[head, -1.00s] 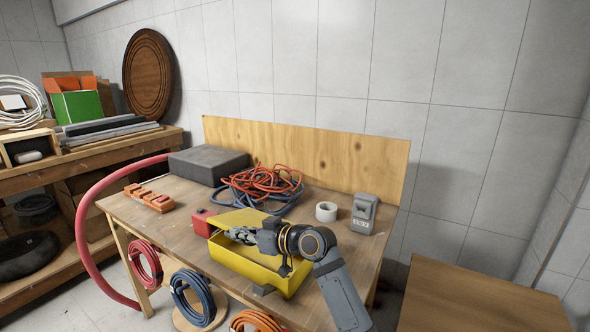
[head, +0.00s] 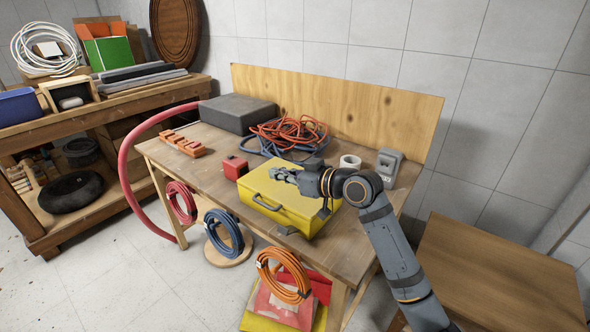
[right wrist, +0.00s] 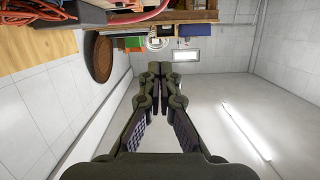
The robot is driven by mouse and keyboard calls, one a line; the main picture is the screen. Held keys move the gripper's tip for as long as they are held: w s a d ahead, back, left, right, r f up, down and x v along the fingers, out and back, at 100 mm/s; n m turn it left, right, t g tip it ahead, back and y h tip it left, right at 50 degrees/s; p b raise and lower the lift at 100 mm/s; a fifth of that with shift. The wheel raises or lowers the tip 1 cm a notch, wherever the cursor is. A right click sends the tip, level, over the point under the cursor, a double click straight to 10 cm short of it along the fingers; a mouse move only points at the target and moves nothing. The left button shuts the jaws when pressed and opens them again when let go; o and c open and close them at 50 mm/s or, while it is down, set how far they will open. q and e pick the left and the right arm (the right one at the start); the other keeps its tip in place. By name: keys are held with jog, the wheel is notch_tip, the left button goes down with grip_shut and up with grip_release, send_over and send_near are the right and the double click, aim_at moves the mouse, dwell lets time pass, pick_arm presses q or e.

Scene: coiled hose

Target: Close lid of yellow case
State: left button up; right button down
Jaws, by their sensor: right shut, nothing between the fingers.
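The yellow case (head: 262,190) sits on the wooden workbench near its front edge. Its lid is down over the box in the head view, and a dark handle (head: 266,202) shows on its front side. My right gripper (head: 276,174) is over the top of the case with its fingers pointing left. It is shut and empty; whether it touches the lid I cannot tell. The right wrist view shows the two fingers (right wrist: 160,72) together, with no case in sight. My right arm hides the right part of the lid. My left gripper is not in view.
A red block (head: 235,168) stands just left of the case. Red and blue hoses (head: 288,135), a dark grey box (head: 238,115), a tape roll (head: 350,162) and a grey device (head: 388,166) lie behind. Coiled hoses (head: 284,276) hang along the bench front.

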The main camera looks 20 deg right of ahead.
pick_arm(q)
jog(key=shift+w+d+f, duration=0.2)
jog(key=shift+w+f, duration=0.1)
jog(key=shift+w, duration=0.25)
pick_arm(e)
jog(key=v, duration=0.4)
jog(key=shift+s+d+f, duration=0.1)
jog(key=shift+f, duration=0.05)
jog(key=shift+f, duration=0.1)
